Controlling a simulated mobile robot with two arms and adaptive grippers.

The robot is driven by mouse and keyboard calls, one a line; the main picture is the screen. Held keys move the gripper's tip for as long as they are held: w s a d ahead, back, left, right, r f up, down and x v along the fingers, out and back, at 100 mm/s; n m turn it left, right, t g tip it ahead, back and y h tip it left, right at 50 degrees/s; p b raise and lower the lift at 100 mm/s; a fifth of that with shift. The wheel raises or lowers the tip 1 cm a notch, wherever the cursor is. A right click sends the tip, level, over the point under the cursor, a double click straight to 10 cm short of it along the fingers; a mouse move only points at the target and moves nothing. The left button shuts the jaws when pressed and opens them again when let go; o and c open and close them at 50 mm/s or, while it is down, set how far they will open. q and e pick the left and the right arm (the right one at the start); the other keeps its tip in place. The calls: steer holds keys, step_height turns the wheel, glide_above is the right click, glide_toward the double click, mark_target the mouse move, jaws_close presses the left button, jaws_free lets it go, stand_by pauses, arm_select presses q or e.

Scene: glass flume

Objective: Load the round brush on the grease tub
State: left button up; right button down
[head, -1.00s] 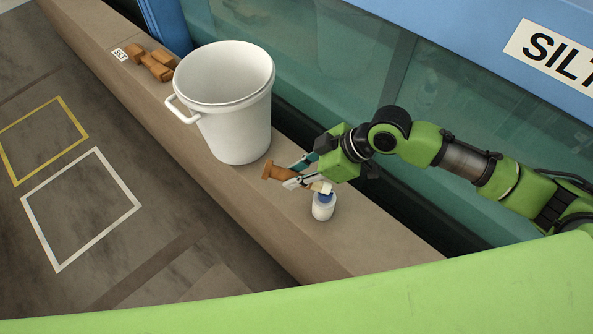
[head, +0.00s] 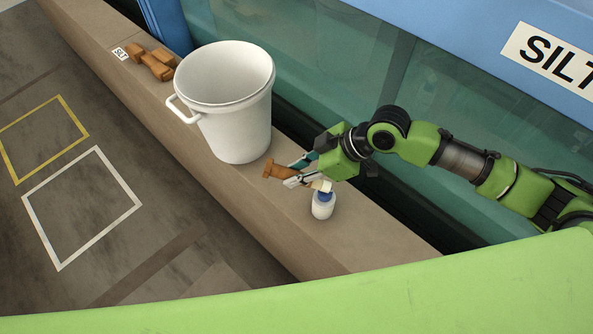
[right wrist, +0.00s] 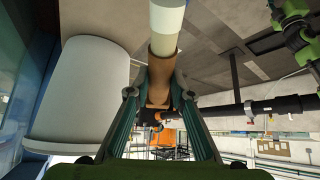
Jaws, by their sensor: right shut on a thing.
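The round brush (head: 280,173) has a brown handle and a pale tip. My right gripper (head: 293,172) is shut on its handle and holds it tilted, tip toward the tub. In the right wrist view the brown handle (right wrist: 160,80) lies between the two fingers (right wrist: 158,96), with the cream band and pale end pointing away. My left gripper is not in view.
A large white bucket (head: 238,125) stands on the ledge (head: 270,222) left of the gripper; it also shows in the right wrist view (right wrist: 82,95). Brown blocks (head: 152,64) lie beyond it by a small label (head: 120,54). The glass wall (head: 330,55) runs close behind.

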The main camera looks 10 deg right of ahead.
steer(key=shift+s+p, duration=0.2)
steer(key=shift+p, duration=0.15)
stand_by(0.7)
steer(key=shift+r+p, duration=1.5)
steer(key=shift+p, duration=0.35)
step_height(320, 180, up, 5)
steer(key=p, duration=0.5)
steer(key=shift+w, duration=0.1)
